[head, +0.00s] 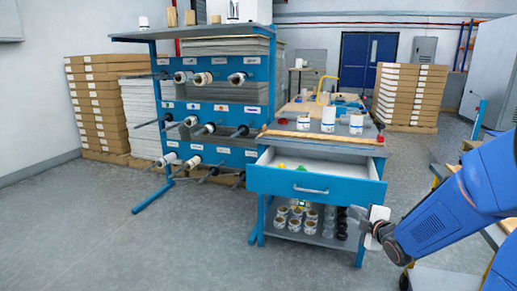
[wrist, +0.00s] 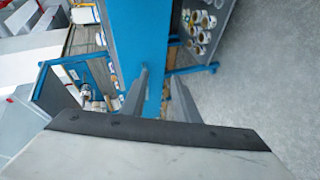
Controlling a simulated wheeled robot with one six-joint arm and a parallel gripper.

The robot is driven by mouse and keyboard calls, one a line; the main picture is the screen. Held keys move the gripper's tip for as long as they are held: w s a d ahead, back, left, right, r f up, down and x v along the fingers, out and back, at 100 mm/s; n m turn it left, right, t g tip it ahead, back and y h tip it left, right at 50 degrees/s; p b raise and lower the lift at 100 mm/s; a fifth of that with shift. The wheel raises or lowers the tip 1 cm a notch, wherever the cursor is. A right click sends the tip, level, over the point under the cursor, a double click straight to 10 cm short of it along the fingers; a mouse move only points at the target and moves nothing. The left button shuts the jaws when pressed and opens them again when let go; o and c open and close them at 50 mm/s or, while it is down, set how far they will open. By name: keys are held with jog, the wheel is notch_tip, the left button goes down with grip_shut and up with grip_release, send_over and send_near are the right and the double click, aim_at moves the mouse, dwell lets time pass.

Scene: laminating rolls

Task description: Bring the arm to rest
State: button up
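My blue arm (head: 450,205) reaches in from the right side of the head view. My gripper (head: 368,228) is at its end, in front of and to the right of the open drawer. The wrist view also shows my gripper (wrist: 158,82), with its two grey fingers apart and nothing seen between them but the background. The blue drawer (head: 300,186) of the workbench stands pulled out, and small green and yellow things lie inside it. The wrist view is turned sideways, with the blue drawer front (wrist: 150,40) beyond the fingers.
White rolls (head: 328,119) stand on the workbench top. Several rolls (head: 282,222) stand on its lower shelf (head: 310,240). A blue rack (head: 215,120) with rolls on rods is at the left. Box stacks (head: 95,105) stand behind. The front left floor (head: 150,250) is clear.

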jog(key=s+a+r+m+g, duration=0.1)
jog(key=s+m+g, duration=0.2)
jog(key=s, duration=0.9)
jog(key=s+a+r+m+g+h, duration=0.1)
jog(key=s+a+r+m+g, duration=0.1)
jog(key=s+m, duration=0.6)
jog(key=s+a+r+m+g, duration=0.1)
jog(key=s+m+g, duration=0.3)
jog(key=s, duration=1.2)
jog(key=shift+a+r+m+h, duration=0.4)
jog(key=shift+a+m, duration=0.2)
jog(key=shift+m, duration=0.3)
jog(key=shift+d, duration=0.15)
